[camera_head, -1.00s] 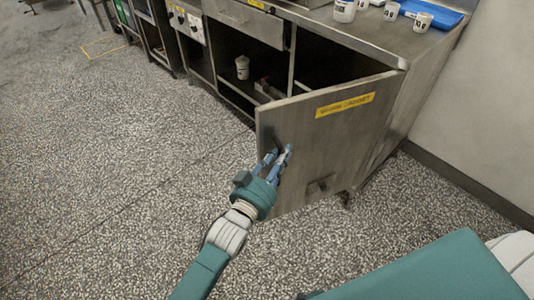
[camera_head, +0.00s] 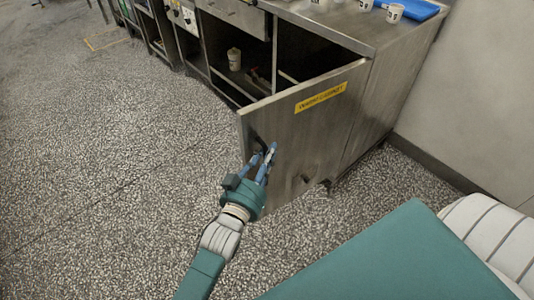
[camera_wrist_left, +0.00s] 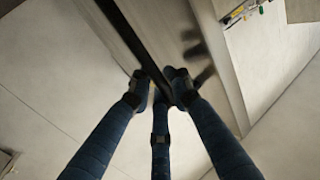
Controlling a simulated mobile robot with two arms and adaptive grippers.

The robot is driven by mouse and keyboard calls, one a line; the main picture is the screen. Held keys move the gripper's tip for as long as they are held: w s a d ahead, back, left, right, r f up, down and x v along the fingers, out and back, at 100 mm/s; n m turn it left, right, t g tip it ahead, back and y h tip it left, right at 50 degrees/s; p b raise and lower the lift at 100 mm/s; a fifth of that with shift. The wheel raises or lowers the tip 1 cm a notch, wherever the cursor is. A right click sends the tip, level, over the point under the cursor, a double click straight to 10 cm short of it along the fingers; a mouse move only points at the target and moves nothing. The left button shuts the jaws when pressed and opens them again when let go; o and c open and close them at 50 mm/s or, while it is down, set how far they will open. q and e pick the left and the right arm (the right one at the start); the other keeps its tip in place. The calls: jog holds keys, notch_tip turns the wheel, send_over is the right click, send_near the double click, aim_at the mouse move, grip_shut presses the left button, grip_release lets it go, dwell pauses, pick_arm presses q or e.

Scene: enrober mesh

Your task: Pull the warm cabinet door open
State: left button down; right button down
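The warm cabinet door (camera_head: 300,140) is grey metal with a yellow label (camera_head: 321,97). It stands swung well out from the cabinet, hinged at its right side. My left gripper (camera_head: 266,153) is at the door's outer face near its free left edge. In the left wrist view, its blue fingers (camera_wrist_left: 163,85) close around a dark bar, the door handle (camera_wrist_left: 138,38). The handle is mostly hidden by the fingers in the head view. My right gripper is not in view.
White cups (camera_head: 395,12) and a blue tray (camera_head: 420,8) are on the counter. The speckled floor (camera_head: 110,170) left of the door is clear.

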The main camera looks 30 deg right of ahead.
pick_arm(q)
jog(key=c, duration=1.7)
grip_release()
jog(key=shift+a, duration=0.15)
jog(key=v, duration=1.2)
